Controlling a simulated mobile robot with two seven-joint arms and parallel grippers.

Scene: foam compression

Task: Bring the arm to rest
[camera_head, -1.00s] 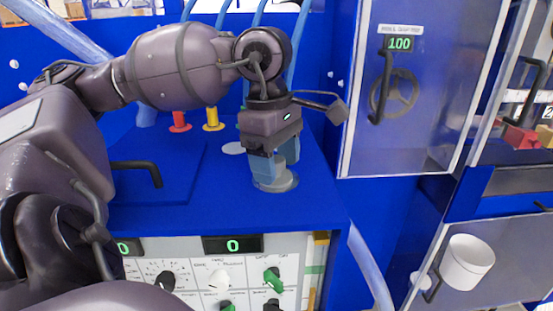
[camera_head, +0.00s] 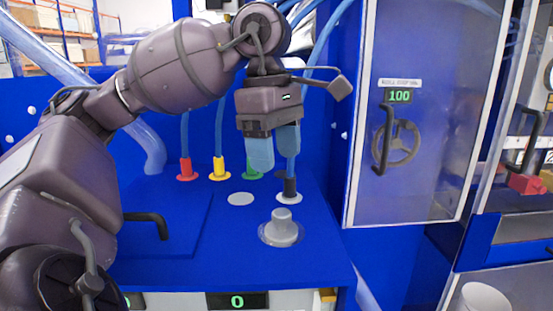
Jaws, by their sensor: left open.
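My left arm comes in from the left. Its gripper (camera_head: 274,158) hangs pointing down above the blue work surface (camera_head: 215,262), with its two pale blue fingers apart and nothing between them. A grey round knob (camera_head: 282,225) on a flat disc stands on the surface below the gripper and nearer to me. The gripper is clear of the knob. My right gripper does not show.
Red (camera_head: 187,172), yellow (camera_head: 219,170), green and dark hose fittings stand behind the gripper. A blue lid with a black handle (camera_head: 150,222) lies to the left. A cabinet door (camera_head: 418,165) with a handwheel and a "100" display stands at right.

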